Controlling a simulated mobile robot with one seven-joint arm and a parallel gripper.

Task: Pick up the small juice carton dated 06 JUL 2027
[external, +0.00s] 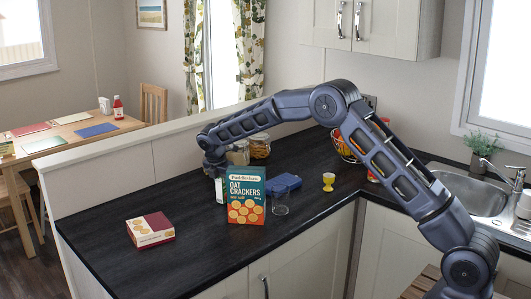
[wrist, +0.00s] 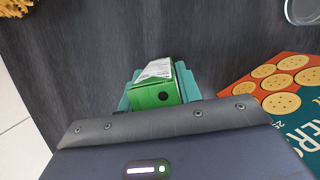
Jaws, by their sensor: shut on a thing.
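A small green juice carton with a white top (wrist: 157,88) sits between the teal fingers of my gripper (wrist: 160,84) in the wrist view. The fingers are shut on it from both sides. I cannot read a date on it. In the external view my gripper (external: 217,172) is low over the dark counter, just behind and left of the oat crackers box (external: 244,197). A sliver of the carton (external: 219,190) shows beside that box, which hides the rest. I cannot tell whether the carton touches the counter.
The oat crackers box stands close to my gripper's right. Jars (external: 260,147) stand behind. A red and cream box (external: 150,230) lies at front left, with clear counter around it.

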